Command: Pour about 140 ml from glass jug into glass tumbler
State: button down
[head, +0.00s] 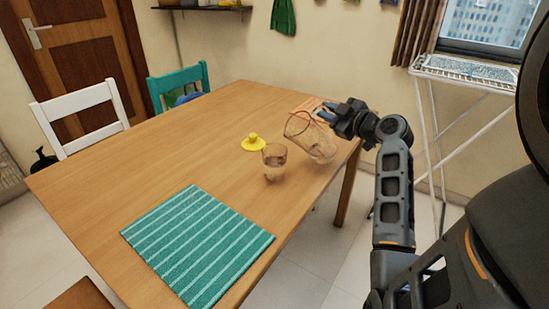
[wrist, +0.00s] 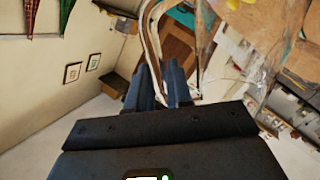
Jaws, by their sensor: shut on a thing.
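The glass jug (head: 311,138) is clear and held tilted, its open rim facing up and left, beside and slightly above the glass tumbler. It also shows in the wrist view (wrist: 262,45), where it fills the upper right. My gripper (head: 327,113) is shut on the jug at its upper right side; in the wrist view its two dark fingers (wrist: 160,88) close around the clear handle. The glass tumbler (head: 274,165) stands upright on the table, left of the jug. I cannot make out a stream, and the liquid levels are unclear.
The wooden table (head: 150,145) has a striped green cloth (head: 197,243) in front and a yellow lid-like thing (head: 253,142) behind the tumbler. Chairs stand at the far left side, and a drying rack (head: 465,72) is at right.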

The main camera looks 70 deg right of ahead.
jog(key=s+d+f+m+t+b, duration=0.1)
jog(key=s+d+f+m+b, duration=0.3)
jog(key=m, duration=0.3)
jog(key=shift+s+d+f+m+t+b, duration=0.3)
jog(key=shift+d+f+b, duration=0.1)
jog(key=shift+b, duration=0.5)
jog(key=shift+r, duration=0.1)
